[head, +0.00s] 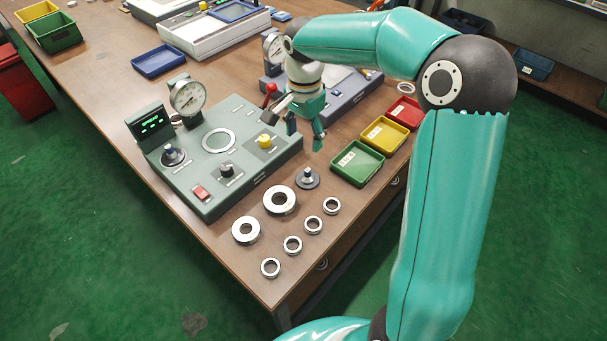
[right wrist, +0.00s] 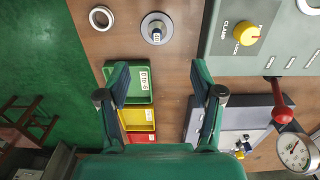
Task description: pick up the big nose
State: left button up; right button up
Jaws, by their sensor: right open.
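A similar nose piece (head: 172,155) sits on the grey-green gauge station; I cannot tell for certain which is the big one. My right gripper (head: 304,136) is open and empty, above the table between the station and the green tray. In the right wrist view its fingers (right wrist: 160,75) are spread wide, with the table nose beyond their tips, not between them. My left gripper is not in view.
The gauge station (head: 240,165) with dial and yellow knob stands left of the gripper. Green (head: 358,163), yellow (head: 385,134) and red (head: 404,112) trays stand to the right. Several steel rings (head: 280,200) lie in front of the nose, near the table corner.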

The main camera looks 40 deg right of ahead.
aim_at(308, 170)
jog(key=f, duration=0.9)
jog(key=shift+s+d, duration=0.3)
jog(key=shift+d, duration=0.05)
jog(key=shift+w+f+p, duration=0.1)
jog(key=shift+f+p, duration=0.55)
jog(key=shift+f, duration=1.9)
grip_shut()
